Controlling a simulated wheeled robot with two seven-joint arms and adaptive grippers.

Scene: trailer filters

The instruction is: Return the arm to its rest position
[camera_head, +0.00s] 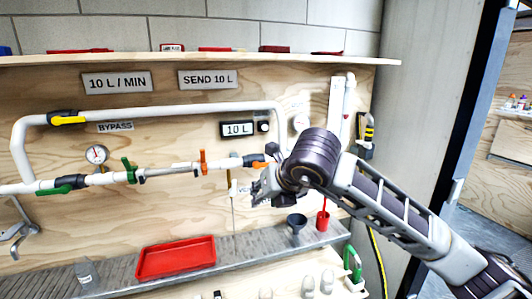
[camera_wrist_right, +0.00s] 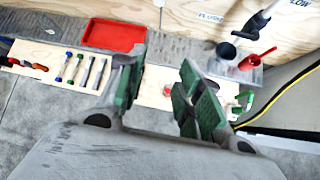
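My right arm comes in from the lower right in the head view. Its gripper (camera_head: 262,187) is in front of the pipe panel, below the right end of the lower pipe. In the right wrist view the two green-padded fingers of the gripper (camera_wrist_right: 160,90) stand apart with nothing held between them. The dark wrist joint hides part of the panel and pipework behind it. I cannot tell whether the gripper touches the panel. My left gripper does not show.
White pipework with an orange-handled valve (camera_head: 203,162) and a gauge (camera_head: 96,154) runs along the wooden panel (camera_head: 180,130). Below stand a red tray (camera_head: 176,258), a dark funnel (camera_head: 297,222) and a red cup (camera_head: 323,221). Several tools lie near the tray, including a screwdriver (camera_wrist_right: 78,70).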

